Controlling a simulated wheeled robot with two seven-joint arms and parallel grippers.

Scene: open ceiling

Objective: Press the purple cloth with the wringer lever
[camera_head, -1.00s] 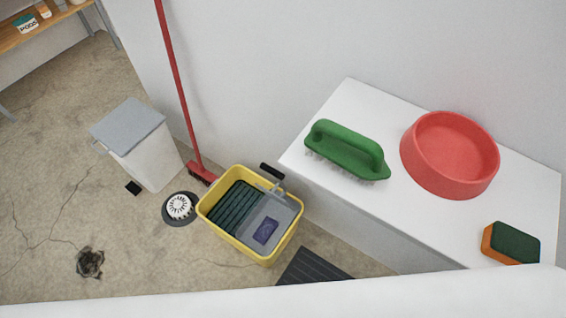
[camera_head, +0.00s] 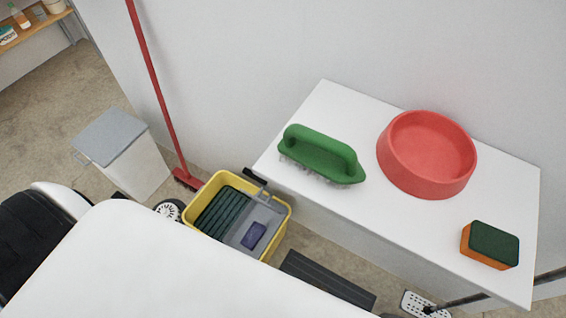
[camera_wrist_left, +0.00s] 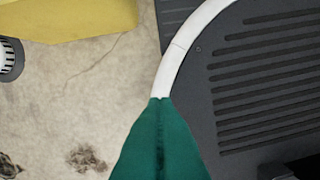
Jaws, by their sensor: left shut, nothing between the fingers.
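The purple cloth (camera_head: 254,236) lies on the grey wringer plate in the yellow bucket (camera_head: 280,231) on the floor. The wringer lever (camera_head: 255,177), with a black grip on a grey arm, sticks up at the bucket's back right rim. Part of the bucket (camera_wrist_left: 70,18) also shows at the top left of the left wrist view, without cloth or lever. My left gripper (camera_wrist_left: 161,101) shows its green fingers shut and empty in that view, apart from the bucket. It cannot be made out in the head view. My right gripper is in neither view.
A white table (camera_head: 410,230) right of the bucket holds a green brush (camera_head: 322,154), a red bowl (camera_head: 427,155) and a sponge (camera_head: 490,245). A bin (camera_head: 125,155) and red broom (camera_head: 155,85) stand left. A dark mat (camera_head: 328,281) lies in front.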

